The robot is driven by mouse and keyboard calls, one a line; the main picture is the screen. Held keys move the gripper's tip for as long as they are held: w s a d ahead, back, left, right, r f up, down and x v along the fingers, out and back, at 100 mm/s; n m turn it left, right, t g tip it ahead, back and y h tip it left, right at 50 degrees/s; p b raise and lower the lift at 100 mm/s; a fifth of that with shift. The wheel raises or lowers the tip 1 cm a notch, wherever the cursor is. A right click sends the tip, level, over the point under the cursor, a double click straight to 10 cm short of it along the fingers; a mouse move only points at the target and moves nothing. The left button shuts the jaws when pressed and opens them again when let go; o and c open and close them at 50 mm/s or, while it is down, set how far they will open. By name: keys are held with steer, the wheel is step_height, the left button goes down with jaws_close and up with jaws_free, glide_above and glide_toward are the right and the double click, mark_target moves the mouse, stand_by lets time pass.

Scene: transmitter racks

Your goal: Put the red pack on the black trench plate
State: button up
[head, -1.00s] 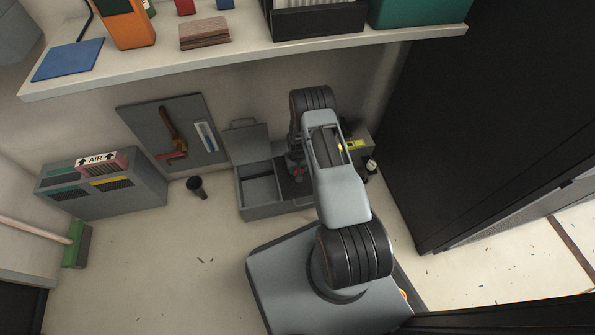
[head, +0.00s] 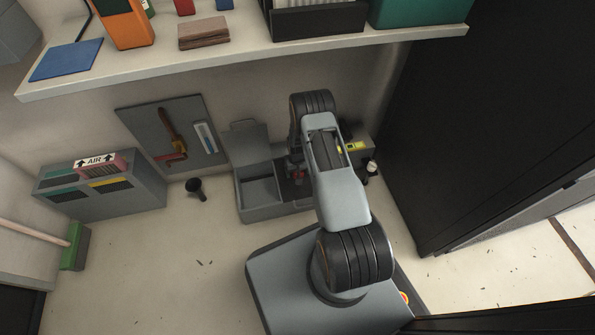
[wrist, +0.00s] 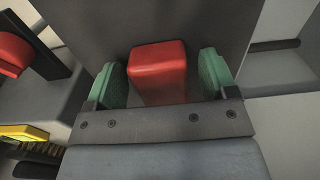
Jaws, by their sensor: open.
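The red pack (wrist: 158,70) is a block with rounded edges, between the two green fingertips of my gripper (wrist: 160,78) in the wrist view. The jaws are open, with a gap on each side of the pack. A dark flat surface (wrist: 110,22) lies behind it; I cannot tell whether this is the black trench plate. In the head view my arm hides most of the gripper. A small red patch (head: 297,174) shows left of the arm, over a dark area (head: 290,190) beside the grey open box.
The grey box (head: 262,212) has its lid raised. A grey filter case (head: 100,195) and a dark flashlight-like object (head: 196,188) are at left. A loaded shelf (head: 250,50) runs above.

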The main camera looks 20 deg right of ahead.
step_height(320, 180, up, 12)
steer(key=p, duration=0.5)
steer(key=shift+r, duration=0.15)
steer(key=shift+s, duration=0.1)
stand_by(0.3)
